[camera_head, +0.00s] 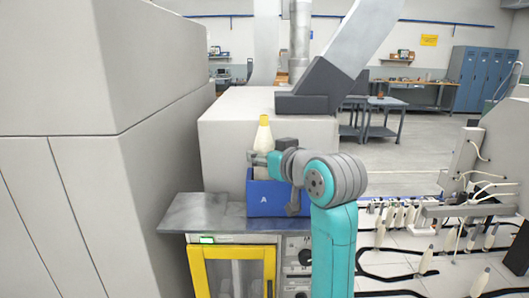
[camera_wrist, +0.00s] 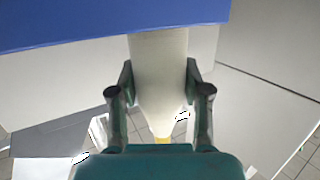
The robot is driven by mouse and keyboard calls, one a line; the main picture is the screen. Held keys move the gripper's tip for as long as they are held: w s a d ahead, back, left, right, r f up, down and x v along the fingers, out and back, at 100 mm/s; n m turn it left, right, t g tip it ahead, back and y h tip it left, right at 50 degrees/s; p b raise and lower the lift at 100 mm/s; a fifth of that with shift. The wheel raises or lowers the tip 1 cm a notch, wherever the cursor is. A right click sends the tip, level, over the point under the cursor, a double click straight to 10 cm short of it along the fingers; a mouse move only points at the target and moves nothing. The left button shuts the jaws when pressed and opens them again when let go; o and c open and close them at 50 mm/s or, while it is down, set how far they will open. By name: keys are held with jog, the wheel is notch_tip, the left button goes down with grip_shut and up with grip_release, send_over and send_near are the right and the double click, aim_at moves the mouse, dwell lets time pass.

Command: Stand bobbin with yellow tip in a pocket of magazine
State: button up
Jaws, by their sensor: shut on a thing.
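The bobbin with the yellow tip (camera_head: 264,136) is cream white and stands upright, tip up, in the head view. My gripper (camera_head: 262,158) is shut on it. In the wrist view the bobbin (camera_wrist: 158,80) lies between the two fingers (camera_wrist: 159,75), its yellow tip partly hidden by my gripper's body. The magazine (camera_head: 263,200) is a blue box marked A. The bobbin is at its upper edge, and its lower end is hidden by the blue wall. The magazine (camera_wrist: 100,20) also fills the top of the wrist view. Its pockets cannot be seen.
The magazine stands on a grey metal top (camera_head: 200,213) above a yellow-framed cabinet (camera_head: 232,252). A pale block (camera_head: 225,135) stands close behind, and a tall pale housing (camera_head: 125,150) is at left. Several other bobbins (camera_head: 426,260) stand at the machine on the right.

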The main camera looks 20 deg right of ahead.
jog(key=shift+f, duration=0.5)
dwell(0.4)
jog(key=o, duration=1.3)
jog(key=shift+s, duration=0.1)
